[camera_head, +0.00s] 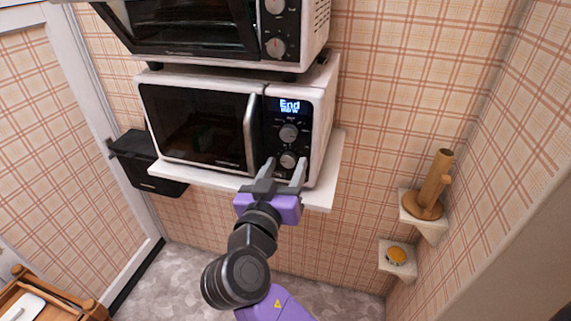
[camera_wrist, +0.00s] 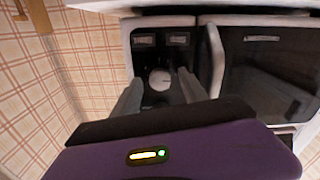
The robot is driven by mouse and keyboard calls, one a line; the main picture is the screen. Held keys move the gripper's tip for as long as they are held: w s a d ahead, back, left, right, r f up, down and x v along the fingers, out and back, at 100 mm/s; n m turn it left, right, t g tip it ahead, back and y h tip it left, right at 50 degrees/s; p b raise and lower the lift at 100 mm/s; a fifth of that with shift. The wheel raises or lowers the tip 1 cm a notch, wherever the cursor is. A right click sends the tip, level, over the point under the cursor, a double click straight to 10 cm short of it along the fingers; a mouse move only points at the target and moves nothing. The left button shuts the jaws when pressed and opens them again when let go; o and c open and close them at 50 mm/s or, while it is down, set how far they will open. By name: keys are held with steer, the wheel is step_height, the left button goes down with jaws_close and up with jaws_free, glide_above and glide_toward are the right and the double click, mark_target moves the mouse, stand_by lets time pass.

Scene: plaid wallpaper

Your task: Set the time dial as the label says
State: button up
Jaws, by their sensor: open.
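A white microwave (camera_head: 327,95) with a dark shut door sits on a shelf. Its display (camera_head: 289,105) reads "End", with smaller text below that I cannot read. The black panel has an upper dial (camera_head: 288,132) and a lower dial (camera_head: 288,160), both round and grey. My gripper (camera_head: 285,167) is open at the lower dial, one finger on either side of it. In the wrist view, a pale dial (camera_wrist: 160,79) shows between the open fingers; contact cannot be told. The dial markings and any label are too small to read.
A second oven (camera_head: 190,28) stands right above the microwave. The white shelf (camera_head: 322,190) juts out below. A black box (camera_head: 145,165) hangs at left. Small wall shelves at right hold a wooden stand (camera_head: 432,190) and a yellow-topped item (camera_head: 397,255). The microwave handle (camera_head: 250,135) stands out left of the panel.

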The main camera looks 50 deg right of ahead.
steer(key=shift+w+d, duration=0.1)
steer(key=shift+d, duration=0.15)
jaws_close()
steer(key=shift+n, duration=0.4)
